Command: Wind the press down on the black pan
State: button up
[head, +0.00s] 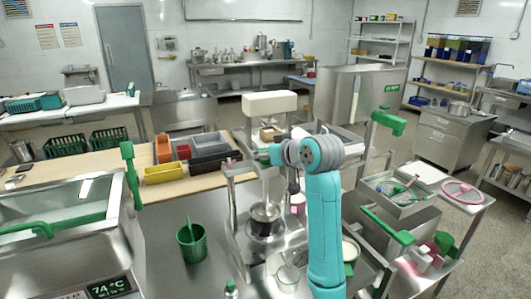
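The press seems to be the stand with a cream-white box head (269,102) on top, a pale vertical shaft below it and a metal frame around it. Below the shaft, a round metal vessel (265,212) sits in or on a dark round pan (266,230). I cannot tell whether the shaft touches it. My turquoise arm rises in front, to the right of the shaft. My gripper (293,184) is a small dark shape beside the shaft, mostly hidden by the wrist. Its fingers cannot be made out, nor whether it touches anything. A winding handle is not clearly visible.
A green cup (191,242) stands left of the press on the steel top. A vat with green handles (60,235) is at left. Yellow, red and black bins (163,174) lie behind. A steel tray (399,192) with glassware and a green-levered machine (388,122) stand at right.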

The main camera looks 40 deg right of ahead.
jog(key=shift+a+m+h, duration=0.1)
jog(key=shift+m+h, duration=0.2)
jog(key=shift+h, duration=0.1)
jog(key=shift+w+m+g+h, duration=0.1)
jog(key=shift+m+g+h, duration=0.2)
jog(key=shift+m+h, duration=0.3)
jog(key=shift+m+g+h, duration=0.7)
jog(key=shift+m+h, duration=0.8)
jog(key=shift+h, duration=0.2)
jog(key=o, duration=1.2)
jog(key=shift+c, duration=0.2)
jog(key=v, duration=1.2)
